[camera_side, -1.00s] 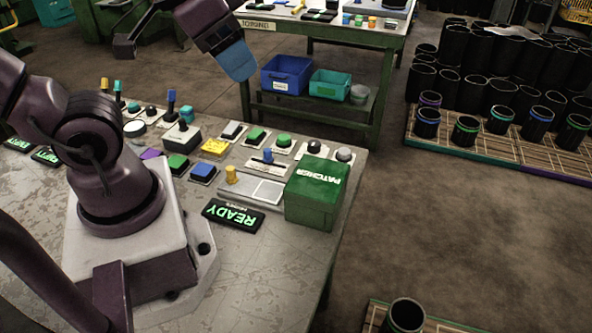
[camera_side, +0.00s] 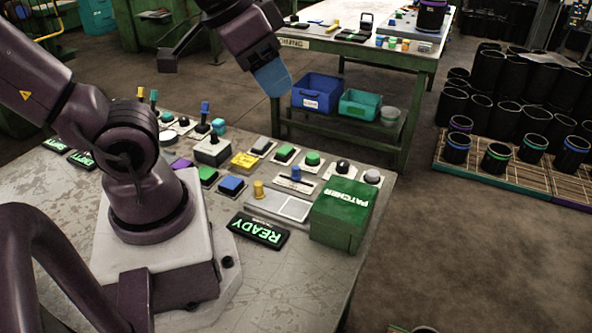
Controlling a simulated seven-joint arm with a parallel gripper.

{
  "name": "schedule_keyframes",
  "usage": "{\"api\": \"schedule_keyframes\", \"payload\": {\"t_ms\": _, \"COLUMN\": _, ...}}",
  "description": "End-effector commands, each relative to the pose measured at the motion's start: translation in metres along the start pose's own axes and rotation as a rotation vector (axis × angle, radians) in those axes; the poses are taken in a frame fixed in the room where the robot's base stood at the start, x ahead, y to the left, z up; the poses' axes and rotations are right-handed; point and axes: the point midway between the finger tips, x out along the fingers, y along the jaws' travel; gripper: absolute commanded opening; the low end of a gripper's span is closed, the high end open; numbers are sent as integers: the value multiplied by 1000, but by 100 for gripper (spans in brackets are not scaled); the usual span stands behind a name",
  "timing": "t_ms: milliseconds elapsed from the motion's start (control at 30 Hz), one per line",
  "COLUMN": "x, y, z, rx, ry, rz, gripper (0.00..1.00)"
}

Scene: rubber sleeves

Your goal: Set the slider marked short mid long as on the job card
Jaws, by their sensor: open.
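My gripper (camera_side: 272,80) hangs in the air above the back of the control table, its blue tip pointing down and apart from every control. It is open and empty; the two fingers cannot be told apart from this side. A small light plate with a dark slot and a blue knob (camera_side: 296,174) looks like a slider, near the table's right end. A yellow knob (camera_side: 258,189) stands at the left end of a long grey plate (camera_side: 275,206) in front of it. Short, mid and long markings are too small to read on either. I cannot make out a job card.
A green box marked PATCHER (camera_side: 340,215) stands right of the grey plate. A lit READY sign (camera_side: 260,229) lies in front. Several buttons and upright levers (camera_side: 205,113) crowd the table. A second table (camera_side: 400,55) with bins below stands behind.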

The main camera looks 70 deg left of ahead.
Motion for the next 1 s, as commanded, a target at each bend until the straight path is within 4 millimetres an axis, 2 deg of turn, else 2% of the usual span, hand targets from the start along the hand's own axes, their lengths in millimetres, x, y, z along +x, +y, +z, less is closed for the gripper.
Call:
{"api": "schedule_keyframes", "payload": {"t_ms": 167, "x": 32, "y": -25, "z": 2, "rx": -106, "ry": -164, "rz": -50, "gripper": 45}}
{"api": "schedule_keyframes", "payload": {"t_ms": 267, "x": 57, "y": -47, "z": -2, "rx": -181, "ry": -267, "rz": -77, "gripper": 45}}
{"api": "schedule_keyframes", "payload": {"t_ms": 467, "x": 113, "y": -97, "z": -4, "rx": -308, "ry": -428, "rz": -100, "gripper": 45}}
{"api": "schedule_keyframes", "payload": {"t_ms": 700, "x": 186, "y": -155, "z": 12, "rx": -409, "ry": -541, "rz": -84, "gripper": 45}}
{"api": "schedule_keyframes", "payload": {"t_ms": 867, "x": 219, "y": -177, "z": 16, "rx": -416, "ry": -545, "rz": -75, "gripper": 45}}
{"api": "schedule_keyframes", "payload": {"t_ms": 1000, "x": 228, "y": -188, "z": -1, "rx": -371, "ry": -478, "rz": -90, "gripper": 45}}
